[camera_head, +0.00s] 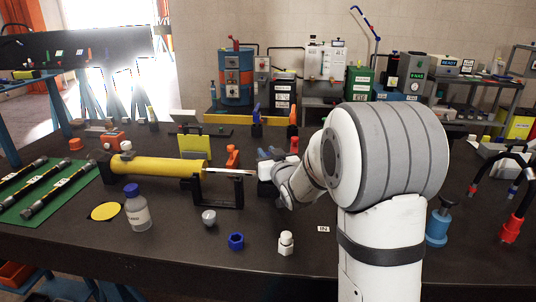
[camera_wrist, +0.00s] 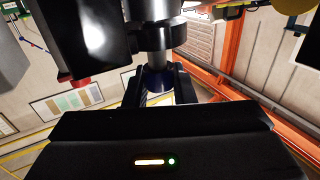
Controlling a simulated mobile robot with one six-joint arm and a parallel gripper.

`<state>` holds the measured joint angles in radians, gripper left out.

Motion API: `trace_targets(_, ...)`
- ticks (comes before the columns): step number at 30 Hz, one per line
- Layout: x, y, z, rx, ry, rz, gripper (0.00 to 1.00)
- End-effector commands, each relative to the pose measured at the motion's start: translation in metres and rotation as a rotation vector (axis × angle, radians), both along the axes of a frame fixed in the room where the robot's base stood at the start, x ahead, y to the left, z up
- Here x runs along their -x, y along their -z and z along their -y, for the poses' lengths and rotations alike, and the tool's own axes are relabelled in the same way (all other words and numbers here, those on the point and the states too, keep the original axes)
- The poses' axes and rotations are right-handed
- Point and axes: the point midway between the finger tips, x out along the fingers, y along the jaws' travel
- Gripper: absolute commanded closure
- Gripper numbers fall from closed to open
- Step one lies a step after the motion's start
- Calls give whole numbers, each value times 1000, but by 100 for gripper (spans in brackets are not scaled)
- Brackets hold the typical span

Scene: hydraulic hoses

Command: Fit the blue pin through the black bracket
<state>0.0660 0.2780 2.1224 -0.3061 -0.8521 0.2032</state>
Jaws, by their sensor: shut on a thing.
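A black bracket (camera_head: 229,193) stands on the dark table at the rod end of a yellow cylinder (camera_head: 158,168). My gripper (camera_head: 264,170) is just right of the bracket and partly hidden by my arm. In the wrist view my gripper (camera_wrist: 158,86) is shut on the dark blue end of the blue pin (camera_wrist: 157,82). The pin's grey shank (camera_wrist: 154,59) runs away from the fingers to a black round part (camera_wrist: 153,36). I cannot tell whether the shank is inside that part or only in line with it.
A white-labelled bottle (camera_head: 137,212), grey cup (camera_head: 209,217), blue nut (camera_head: 236,241) and white fitting (camera_head: 286,243) stand at the front. Black hoses (camera_head: 46,192) lie on a green mat (camera_head: 77,199) at left. A blue fitting (camera_head: 438,226) stands right of my arm.

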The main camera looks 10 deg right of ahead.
Motion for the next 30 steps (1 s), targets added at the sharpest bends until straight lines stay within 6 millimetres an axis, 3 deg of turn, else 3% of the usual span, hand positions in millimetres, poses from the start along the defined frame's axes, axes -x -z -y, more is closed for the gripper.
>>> trace_targets(26,0,22,0,0,0,0,99)
trace_targets(27,0,21,0,0,0,0,74)
trace_targets(30,0,22,0,-1,0,-2,66)
